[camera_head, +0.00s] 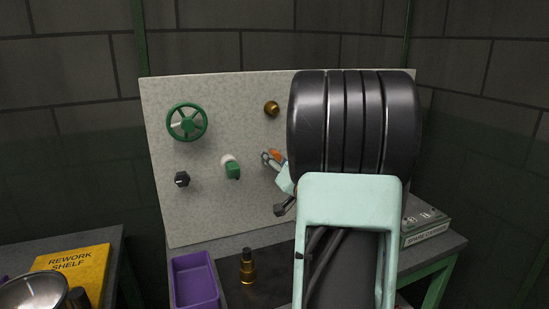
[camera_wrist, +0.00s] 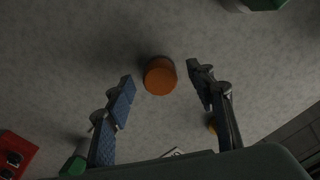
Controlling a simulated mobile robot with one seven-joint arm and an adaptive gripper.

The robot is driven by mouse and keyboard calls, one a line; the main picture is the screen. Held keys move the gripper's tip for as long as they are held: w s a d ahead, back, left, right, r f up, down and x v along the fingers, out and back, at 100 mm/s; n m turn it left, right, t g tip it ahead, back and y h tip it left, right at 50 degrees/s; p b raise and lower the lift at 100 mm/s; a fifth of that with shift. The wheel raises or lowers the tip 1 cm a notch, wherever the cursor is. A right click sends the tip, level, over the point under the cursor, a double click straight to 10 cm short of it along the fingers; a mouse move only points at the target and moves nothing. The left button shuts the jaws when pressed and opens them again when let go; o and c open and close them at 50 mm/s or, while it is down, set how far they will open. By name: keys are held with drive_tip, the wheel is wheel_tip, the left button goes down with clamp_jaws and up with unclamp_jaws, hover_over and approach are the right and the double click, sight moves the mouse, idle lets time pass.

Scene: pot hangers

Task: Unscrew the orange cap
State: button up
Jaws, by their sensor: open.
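The orange cap (camera_wrist: 160,76) is round and stands on the pale speckled panel (camera_head: 215,90). In the wrist view it lies between the two finger lines of my gripper (camera_wrist: 161,82), with a visible gap on each side. The fingers are spread and hold nothing. In the head view a small piece of the orange cap (camera_head: 275,154) shows by the fingertips of my gripper (camera_head: 270,160), in front of the panel. My arm hides the panel to the right of it. I cannot tell how far the fingertips reach along the cap.
The panel also bears a green handwheel (camera_head: 187,107), a brass knob (camera_head: 271,108), a green-handled valve (camera_head: 233,171) and a black knob (camera_head: 182,179). Below are a purple bin (camera_head: 194,297), a brass bottle (camera_head: 247,270) and a box (camera_head: 427,232) at the right.

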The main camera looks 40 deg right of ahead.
drive_tip(key=m, duration=1.9)
drive_tip(key=shift+m, duration=0.4)
clamp_jaws()
drive_tip(key=n, duration=2.1)
drive_tip(key=shift+n, duration=0.4)
